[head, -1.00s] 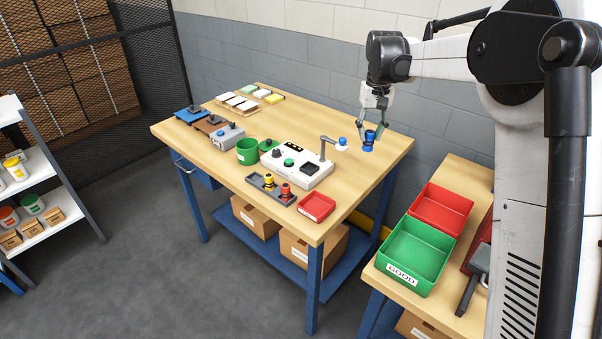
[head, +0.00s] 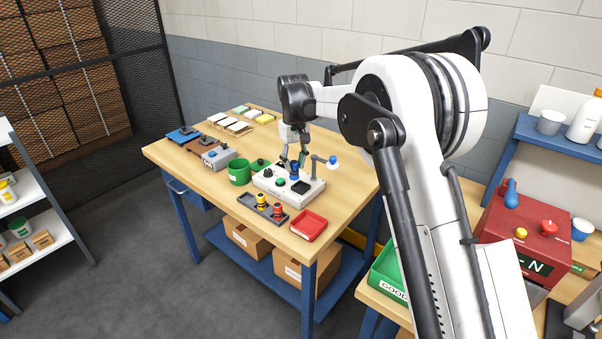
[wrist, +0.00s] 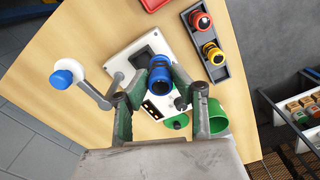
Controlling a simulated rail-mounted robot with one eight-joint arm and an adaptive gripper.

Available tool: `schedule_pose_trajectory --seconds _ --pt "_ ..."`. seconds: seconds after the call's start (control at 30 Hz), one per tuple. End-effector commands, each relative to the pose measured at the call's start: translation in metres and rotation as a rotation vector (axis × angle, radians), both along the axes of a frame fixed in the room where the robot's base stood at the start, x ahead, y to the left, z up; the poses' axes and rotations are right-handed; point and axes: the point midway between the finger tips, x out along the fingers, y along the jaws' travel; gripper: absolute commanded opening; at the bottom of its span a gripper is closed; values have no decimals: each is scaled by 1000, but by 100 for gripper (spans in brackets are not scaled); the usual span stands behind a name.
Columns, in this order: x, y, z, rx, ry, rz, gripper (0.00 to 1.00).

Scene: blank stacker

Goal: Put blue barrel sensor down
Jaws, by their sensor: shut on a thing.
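The blue barrel sensor (head: 294,174) is upright between the fingers of my gripper (head: 295,162), over the white test station (head: 306,194). In the wrist view the blue sensor (wrist: 159,70) sits between the two fingers (wrist: 155,92), with its dark lower part near the station plate (wrist: 118,62). My gripper is shut on it. I cannot tell whether its base touches the station. The station has a dark square recess (head: 301,187), a green button (head: 280,182) and a post with a blue-tipped arm (head: 332,161).
A grey tray (head: 246,207) holds a yellow sensor (head: 261,199) and a red sensor (head: 278,210). A red bin (head: 308,227) stands in front of the station, a green cup (head: 239,172) to its left. Pads and small fixtures lie at the back left. The bench's right side is mostly clear.

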Motion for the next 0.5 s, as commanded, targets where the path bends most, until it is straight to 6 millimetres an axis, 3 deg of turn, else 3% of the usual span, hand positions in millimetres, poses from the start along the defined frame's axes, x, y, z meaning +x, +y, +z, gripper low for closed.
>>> schedule_pose_trajectory --seconds 0.2,0.5 --pt "29 -14 -18 0 0 -2 0" --pt "38 -19 -32 0 0 -1 0"
